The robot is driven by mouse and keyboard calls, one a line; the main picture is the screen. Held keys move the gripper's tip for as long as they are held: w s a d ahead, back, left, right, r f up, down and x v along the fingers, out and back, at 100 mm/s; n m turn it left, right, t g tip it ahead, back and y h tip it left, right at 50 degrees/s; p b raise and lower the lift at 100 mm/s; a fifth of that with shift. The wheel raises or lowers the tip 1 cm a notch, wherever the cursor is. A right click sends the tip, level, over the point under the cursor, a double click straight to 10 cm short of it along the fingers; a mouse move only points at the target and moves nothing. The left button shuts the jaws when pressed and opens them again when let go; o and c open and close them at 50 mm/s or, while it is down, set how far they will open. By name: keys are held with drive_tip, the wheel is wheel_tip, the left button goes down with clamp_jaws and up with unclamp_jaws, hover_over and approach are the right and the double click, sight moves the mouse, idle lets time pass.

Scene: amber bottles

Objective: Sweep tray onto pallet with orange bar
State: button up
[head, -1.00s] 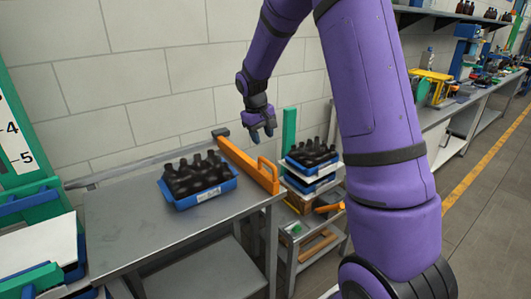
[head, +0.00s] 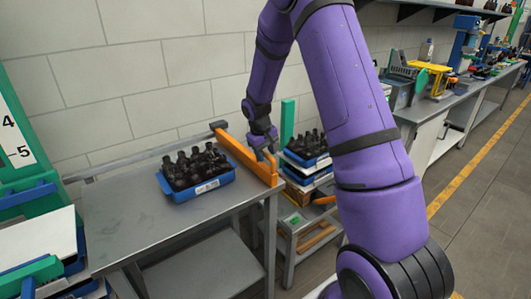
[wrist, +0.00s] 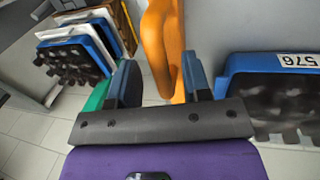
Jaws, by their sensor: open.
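A blue tray (head: 200,190) full of dark amber bottles (head: 193,165) sits on the grey metal table (head: 130,235). It also shows at the right of the wrist view (wrist: 232,75), with a label reading 576. The orange bar (head: 240,155) stands along the table's right side, with a raised handle at its near end; the handle shows in the wrist view (wrist: 160,45). My gripper (head: 268,148) is at the handle. In the wrist view my gripper (wrist: 162,82) is open, its fingers on either side of the orange handle. I cannot tell whether they touch it.
Right of the table, a stack of blue and white trays with bottles (head: 308,158) stands on a low cart beside a green post (head: 287,122). A rail (head: 140,155) runs along the table's back edge. Trays and a green frame stand at left.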

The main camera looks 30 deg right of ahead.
clamp_jaws()
drive_tip(key=s+a, duration=0.2)
drive_tip(key=a, duration=5.9)
drive_tip(key=shift+a, duration=0.4)
drive_tip(key=shift+s+r, duration=0.1)
drive_tip(key=shift+r, duration=0.05)
unclamp_jaws()
drive_tip(key=shift+a, duration=0.15)
